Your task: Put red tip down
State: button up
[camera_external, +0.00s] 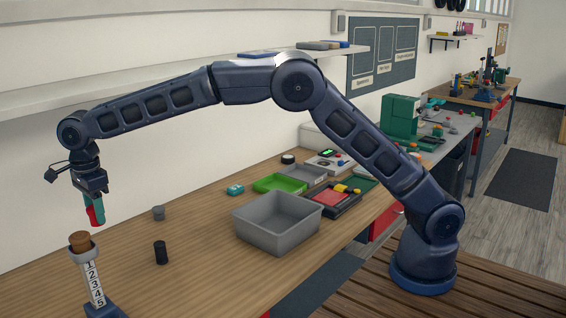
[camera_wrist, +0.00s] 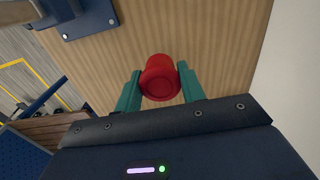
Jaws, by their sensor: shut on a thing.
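My gripper (camera_external: 97,208) hangs from the arm at the left, over the wooden bench, fingers downward. Its green fingers are shut on a red tip (camera_external: 93,216), a small red piece held above the bench top. In the wrist view the red tip (camera_wrist: 160,78) is round with a flared rim and sits between the two green fingers (camera_wrist: 161,92). Part of its far side is hidden.
A grey bin (camera_external: 250,229) and a green tray (camera_external: 268,187) are further right.

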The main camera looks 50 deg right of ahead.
jog(key=shift+s+a, duration=0.25)
jog(key=shift+a, duration=0.25)
jog(key=shift+s+a, duration=0.2)
jog(key=shift+a, duration=0.25)
notch_tip(320, 180, down, 20)
jog(key=shift+a+r, duration=0.1)
jog(key=shift+r, duration=0.1)
jog(key=shift+f, duration=0.15)
jog(key=o, duration=1)
jog(key=shift+c, duration=0.2)
notch_tip(320, 180, up, 12)
jog(key=shift+r, duration=0.2)
